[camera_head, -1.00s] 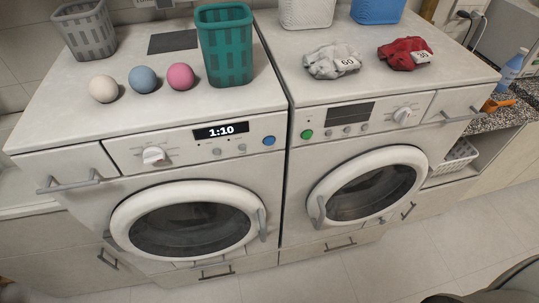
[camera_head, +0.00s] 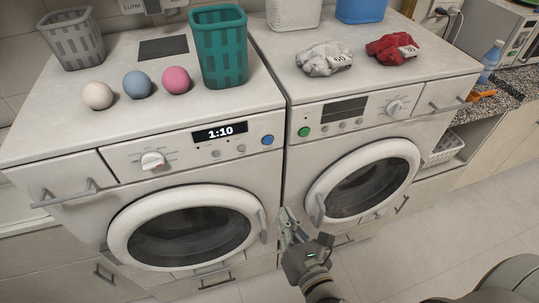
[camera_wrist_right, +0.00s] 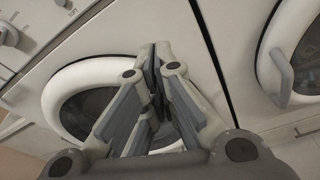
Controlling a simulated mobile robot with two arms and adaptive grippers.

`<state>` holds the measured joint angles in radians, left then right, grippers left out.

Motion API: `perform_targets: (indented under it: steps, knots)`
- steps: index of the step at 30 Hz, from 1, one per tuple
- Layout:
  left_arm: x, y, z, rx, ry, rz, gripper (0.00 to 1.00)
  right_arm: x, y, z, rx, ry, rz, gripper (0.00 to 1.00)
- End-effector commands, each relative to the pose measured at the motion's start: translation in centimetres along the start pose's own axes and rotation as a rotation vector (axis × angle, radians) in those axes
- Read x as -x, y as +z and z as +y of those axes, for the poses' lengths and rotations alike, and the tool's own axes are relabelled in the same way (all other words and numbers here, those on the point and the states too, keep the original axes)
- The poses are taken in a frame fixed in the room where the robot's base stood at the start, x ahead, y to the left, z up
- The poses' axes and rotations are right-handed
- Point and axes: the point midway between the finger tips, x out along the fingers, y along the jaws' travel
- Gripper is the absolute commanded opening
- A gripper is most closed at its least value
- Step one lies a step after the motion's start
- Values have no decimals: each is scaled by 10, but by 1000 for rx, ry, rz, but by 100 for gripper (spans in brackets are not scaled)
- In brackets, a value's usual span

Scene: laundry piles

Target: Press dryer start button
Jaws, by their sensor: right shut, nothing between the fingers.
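Two white front-loading machines stand side by side; I cannot tell for sure which is the dryer. The left machine (camera_head: 110,235) has a lit display (camera_head: 220,132) reading 1:10, a white dial (camera_head: 153,161) and a round blue button (camera_head: 267,140). The right machine (camera_head: 290,170) has a dark display (camera_head: 345,110), a dial (camera_head: 396,108) and a round green button (camera_head: 304,131). Both doors are closed. My right gripper (camera_head: 286,212) is shut and empty, in front of the machines and below both buttons. It also shows in the right wrist view (camera_wrist_right: 156,50). My left gripper is not in view.
The left top holds three balls (camera_head: 136,85), a green basket (camera_head: 222,50) and a grey basket (camera_head: 73,40). Grey cloth (camera_head: 322,60) and red cloth (camera_head: 391,50) lie on the right top. Door handles (camera_head: 262,226) stick out near my gripper. The floor in front is clear.

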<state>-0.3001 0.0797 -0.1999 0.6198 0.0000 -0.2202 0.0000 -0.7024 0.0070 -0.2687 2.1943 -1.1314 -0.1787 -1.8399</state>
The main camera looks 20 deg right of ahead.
Motion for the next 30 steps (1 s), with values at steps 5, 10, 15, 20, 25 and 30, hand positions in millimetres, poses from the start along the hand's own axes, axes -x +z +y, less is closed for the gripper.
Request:
perform_targets:
  steps: [5,10,15,20,25,30]
  knots:
    - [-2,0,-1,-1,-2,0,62,13,60,10,213,-2,-115,0]
    - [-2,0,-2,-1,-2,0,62,20,84,13,307,-11,-162,0]
    - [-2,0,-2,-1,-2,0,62,20,87,14,321,-13,-168,0]
    - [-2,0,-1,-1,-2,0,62,20,87,14,319,-13,-168,0]
    - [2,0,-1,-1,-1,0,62,16,89,14,319,-12,-169,0]
    - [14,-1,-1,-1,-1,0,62,0,94,15,320,-13,-169,0]
